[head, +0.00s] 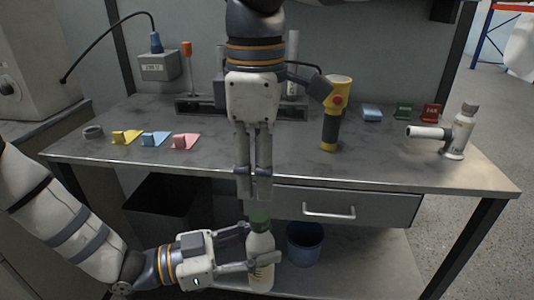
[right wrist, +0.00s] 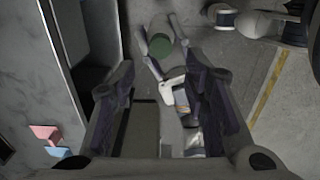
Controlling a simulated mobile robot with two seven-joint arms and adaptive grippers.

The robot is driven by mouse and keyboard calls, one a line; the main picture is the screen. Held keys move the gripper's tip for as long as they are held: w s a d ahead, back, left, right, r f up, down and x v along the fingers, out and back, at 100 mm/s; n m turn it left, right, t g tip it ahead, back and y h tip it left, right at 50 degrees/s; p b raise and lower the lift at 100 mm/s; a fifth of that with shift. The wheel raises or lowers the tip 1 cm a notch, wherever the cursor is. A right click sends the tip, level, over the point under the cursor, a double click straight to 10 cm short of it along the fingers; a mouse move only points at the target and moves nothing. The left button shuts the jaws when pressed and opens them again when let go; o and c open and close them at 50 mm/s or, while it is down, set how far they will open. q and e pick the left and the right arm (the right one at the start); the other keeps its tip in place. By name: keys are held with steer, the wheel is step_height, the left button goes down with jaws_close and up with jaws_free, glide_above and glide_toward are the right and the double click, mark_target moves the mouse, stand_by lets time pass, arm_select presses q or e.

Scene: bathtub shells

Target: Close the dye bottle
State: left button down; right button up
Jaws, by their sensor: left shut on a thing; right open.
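The dye bottle (head: 261,246) is pale with a green cap (head: 258,217) on top. It stands upright in front of the table's front edge. I cannot tell how tightly the cap sits. My left gripper (head: 256,248) is shut on the bottle's body from the left. My right gripper (head: 253,197) points down just above the cap, open and empty. In the right wrist view the green cap (right wrist: 160,45) shows beyond the open fingers, off toward the top, with the left gripper's fingers around the bottle.
The grey table (head: 230,160) has a drawer (head: 345,211) at its front. A yellow-black torch-like tool (head: 331,130), coloured tags and a white bottle-like device (head: 460,130) stand on it. A blue bucket (head: 305,243) and a dark bin (head: 168,208) stand below.

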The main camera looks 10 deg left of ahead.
mark_target(259, 216)
steer(key=shift+f, duration=0.1)
step_height(259, 216, down, 8)
steer(key=shift+r, duration=0.1)
stand_by(0.4)
steer(key=shift+c, duration=0.5)
jaws_close()
steer(key=shift+o, duration=1.2)
jaws_free()
steer(key=shift+r, duration=0.1)
